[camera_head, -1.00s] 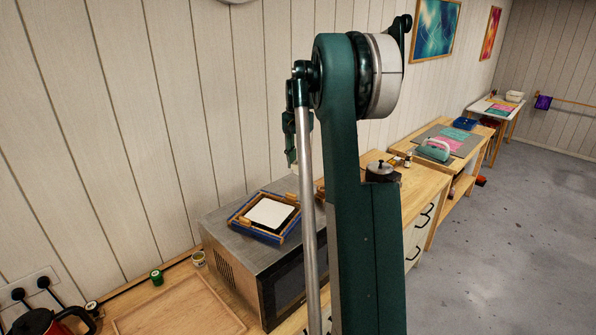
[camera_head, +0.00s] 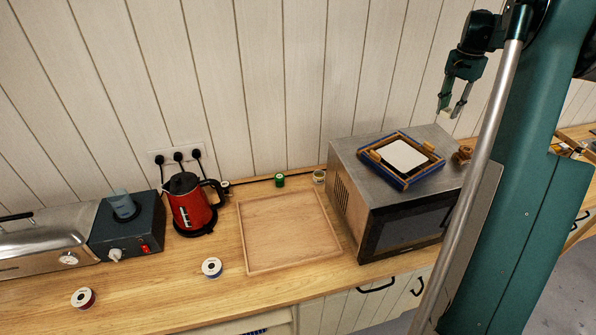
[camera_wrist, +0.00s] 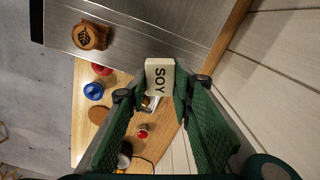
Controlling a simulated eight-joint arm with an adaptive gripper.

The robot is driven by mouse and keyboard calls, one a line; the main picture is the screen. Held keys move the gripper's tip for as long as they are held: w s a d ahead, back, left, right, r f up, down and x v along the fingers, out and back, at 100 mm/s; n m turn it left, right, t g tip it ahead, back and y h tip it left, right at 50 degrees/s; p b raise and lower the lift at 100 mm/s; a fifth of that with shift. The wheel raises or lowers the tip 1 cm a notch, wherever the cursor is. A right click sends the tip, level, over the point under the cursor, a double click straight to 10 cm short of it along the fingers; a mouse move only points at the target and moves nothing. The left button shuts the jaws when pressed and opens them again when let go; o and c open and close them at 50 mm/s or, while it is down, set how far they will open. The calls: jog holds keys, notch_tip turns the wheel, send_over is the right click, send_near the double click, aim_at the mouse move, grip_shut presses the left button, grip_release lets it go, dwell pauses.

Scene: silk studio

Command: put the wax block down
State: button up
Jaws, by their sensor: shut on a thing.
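My gripper (camera_head: 457,99) is up at the right in the head view, above and behind the right part of the microwave. In the wrist view my gripper (camera_wrist: 158,97) is shut on a cream wax block (camera_wrist: 159,75) marked "SOY", held between the fingertips. The block (camera_head: 445,114) shows in the head view only as a small pale piece at the fingertips. In the wrist view the block overlaps the microwave's edge, with a wooden surface and small items far below. I cannot tell its height above the microwave.
The microwave (camera_head: 395,220) carries a blue-and-wood frame (camera_head: 401,184) with a white sheet. A round wooden stamp-like piece (camera_wrist: 89,36) sits on its top. An empty wooden tray (camera_head: 290,232) lies left of it. A red kettle (camera_head: 190,205) and ribbon spools (camera_head: 212,267) stand farther left.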

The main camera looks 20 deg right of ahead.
aim_at(449, 110)
jog(key=shift+r, duration=0.1)
notch_tip(449, 110, up, 5)
jog(key=w+a+n+b, duration=0.15)
jog(key=w+a, duration=0.25)
jog(key=a, duration=1)
jog(key=w+a+n, duration=0.2)
jog(key=w+a, duration=0.3)
jog(key=a, duration=1)
jog(key=w+a+n, duration=0.2)
jog(key=w+a, duration=0.2)
jog(key=a, duration=1)
jog(key=s+a+n+b, duration=0.1)
jog(key=a+n, duration=0.1)
jog(key=a, duration=1.6)
jog(key=s+a+n, duration=0.1)
jog(key=s+a, duration=0.3)
jog(key=a, duration=0.5)
jog(key=s+a+n+b, duration=0.1)
jog(key=s+a, duration=0.2)
jog(key=a, duration=0.7)
jog(key=s+a+n, duration=0.1)
jog(key=s+a, duration=0.3)
jog(key=a, duration=0.5)
jog(key=s+a+n+b, duration=0.2)
jog(key=s+a+n, duration=0.2)
jog(key=s+a, duration=1.85)
notch_tip(449, 110, down, 34)
jog(key=w+a, duration=0.1)
jog(key=shift+a, duration=0.2)
